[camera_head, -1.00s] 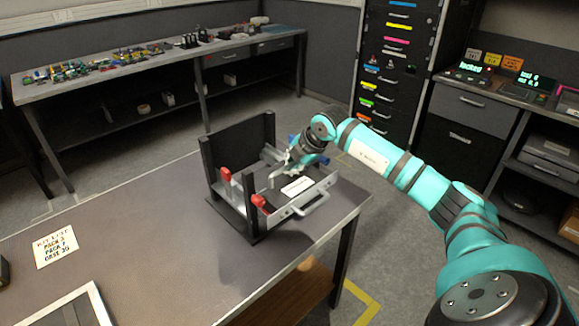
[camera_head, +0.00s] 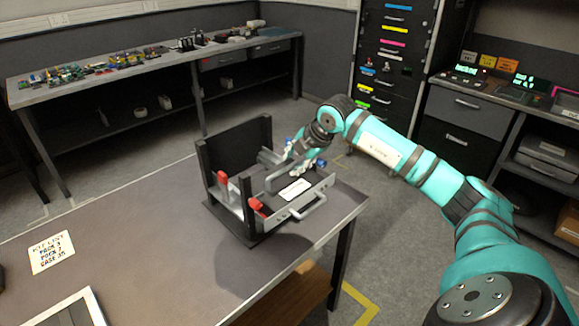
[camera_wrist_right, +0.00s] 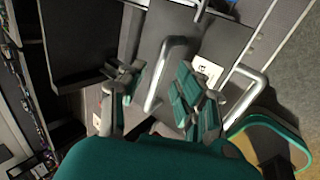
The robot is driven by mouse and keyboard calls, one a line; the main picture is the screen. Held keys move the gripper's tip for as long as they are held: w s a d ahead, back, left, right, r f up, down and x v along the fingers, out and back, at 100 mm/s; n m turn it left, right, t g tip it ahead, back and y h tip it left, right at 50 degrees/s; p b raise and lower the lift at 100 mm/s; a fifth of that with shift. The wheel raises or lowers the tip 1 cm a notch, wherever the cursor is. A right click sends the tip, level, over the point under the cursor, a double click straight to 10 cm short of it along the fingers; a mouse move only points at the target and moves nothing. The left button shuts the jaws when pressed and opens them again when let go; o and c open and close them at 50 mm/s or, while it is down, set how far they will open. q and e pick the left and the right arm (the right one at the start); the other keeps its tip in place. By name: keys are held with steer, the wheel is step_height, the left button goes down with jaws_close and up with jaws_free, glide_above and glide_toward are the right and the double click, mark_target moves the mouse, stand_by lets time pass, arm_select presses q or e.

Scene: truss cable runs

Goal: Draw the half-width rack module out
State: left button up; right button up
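A black rack frame (camera_head: 205,172) stands on the table and holds a grey metal module (camera_head: 272,183) with a white label and a silver front handle (camera_head: 307,206). My right gripper (camera_head: 304,158) is over the far part of the module. In the right wrist view, my right gripper (camera_wrist_right: 160,92) is open, its fingers apart on either side of a silver handle (camera_wrist_right: 168,72). I cannot tell whether they touch it. A second silver handle (camera_wrist_right: 262,88) shows to the right. My left gripper is not in view.
A cluttered bench (camera_head: 120,68) and drawer cabinet (camera_head: 385,60) stand behind, with floor between.

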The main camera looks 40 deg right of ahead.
steer(key=v, duration=0.7)
steer(key=shift+s+r, duration=0.2)
steer(key=shift+r, duration=0.15)
